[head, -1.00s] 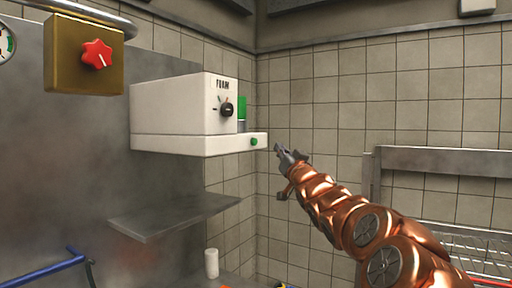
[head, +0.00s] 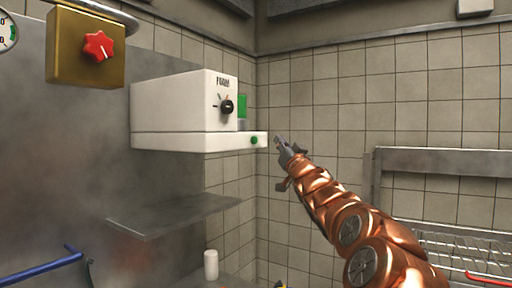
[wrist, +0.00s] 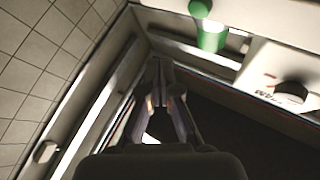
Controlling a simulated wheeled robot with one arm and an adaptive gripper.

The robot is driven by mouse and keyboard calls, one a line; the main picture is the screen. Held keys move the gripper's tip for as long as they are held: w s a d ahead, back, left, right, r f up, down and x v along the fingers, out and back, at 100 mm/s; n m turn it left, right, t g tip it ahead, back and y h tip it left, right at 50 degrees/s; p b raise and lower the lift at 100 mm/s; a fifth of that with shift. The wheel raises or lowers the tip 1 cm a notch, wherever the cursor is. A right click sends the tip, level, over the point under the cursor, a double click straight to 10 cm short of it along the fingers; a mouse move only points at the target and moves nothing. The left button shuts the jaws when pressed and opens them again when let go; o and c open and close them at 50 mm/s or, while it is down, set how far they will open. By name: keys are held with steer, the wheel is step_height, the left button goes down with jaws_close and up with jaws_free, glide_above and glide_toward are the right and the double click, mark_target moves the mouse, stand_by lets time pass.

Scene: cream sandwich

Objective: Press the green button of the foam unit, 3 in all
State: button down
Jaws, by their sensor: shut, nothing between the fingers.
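The foam unit (head: 175,105) is a white box on the wall in the head view, with a black knob (head: 227,107) on its front. Its round green button (head: 254,140) is on the front of the lower white ledge. A larger green piece (head: 242,106) stands above the ledge. My gripper (head: 278,141) is shut and empty, its tip just right of the button with a small apparent gap. Contact cannot be judged. In the wrist view, the fingers (wrist: 160,75) point away from the camera; a green cylinder (wrist: 210,38) and the knob (wrist: 290,92) show beyond them.
A grey shelf (head: 170,214) juts out below the unit, with a white cylinder (head: 211,264) lower down. A brass box with a red star knob (head: 98,46) hangs at upper left. A metal rack (head: 440,160) is at right. The tiled wall before my arm is clear.

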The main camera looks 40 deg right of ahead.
mark_target(254, 140)
steer(key=shift+w+a+b, duration=0.15)
steer(key=shift+w+a, duration=0.1)
steer(key=shift+w, duration=0.6)
steer(key=shift+w+a+b, duration=0.2)
steer(key=shift+w+a, duration=0.1)
steer(key=shift+w, duration=0.55)
steer(key=shift+w+a+b, duration=0.15)
steer(key=shift+w+a, duration=0.1)
steer(key=shift+w, duration=0.6)
steer(key=shift+w, duration=0.2)
steer(key=shift+w+a, duration=0.15)
steer(key=shift+w, duration=0.05)
steer(key=shift+w+a+p, duration=0.1)
steer(key=shift+w+p, duration=0.2)
steer(key=shift+w, duration=0.15)
stand_by(0.3)
steer(key=shift+s, duration=0.15)
stand_by(0.3)
steer(key=shift+s+d+p, duration=0.25)
steer(key=shift+s+p, duration=0.15)
steer(key=shift+s, duration=0.3)
